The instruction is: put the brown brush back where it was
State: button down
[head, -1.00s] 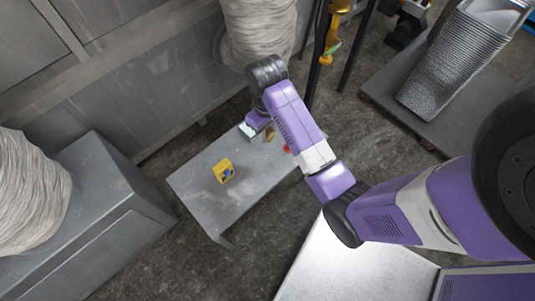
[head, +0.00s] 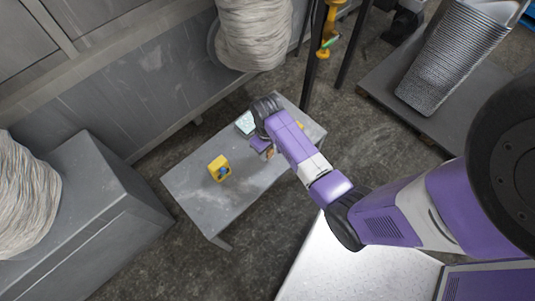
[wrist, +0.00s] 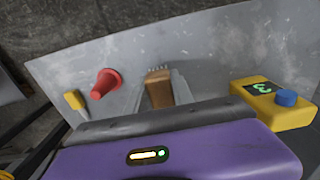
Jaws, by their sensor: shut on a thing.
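The brown brush (wrist: 158,90) is between the two grey fingers of my gripper (wrist: 160,96) in the wrist view, its pale bristle end pointing away from the wrist. The gripper is shut on it. In the head view my gripper (head: 265,150) is over the grey table (head: 205,205), right of the yellow box, and a bit of the brush (head: 270,153) shows beside it. I cannot tell whether the brush touches the table.
A yellow box with a display and blue knob (wrist: 275,104) is on the table, right in the wrist view. The table's near left is clear.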

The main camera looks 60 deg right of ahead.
jog(key=shift+f+b, duration=0.3)
jog(key=shift+f, duration=1.5)
jog(key=shift+f, duration=0.15)
jog(key=c, duration=1.1)
grip_release()
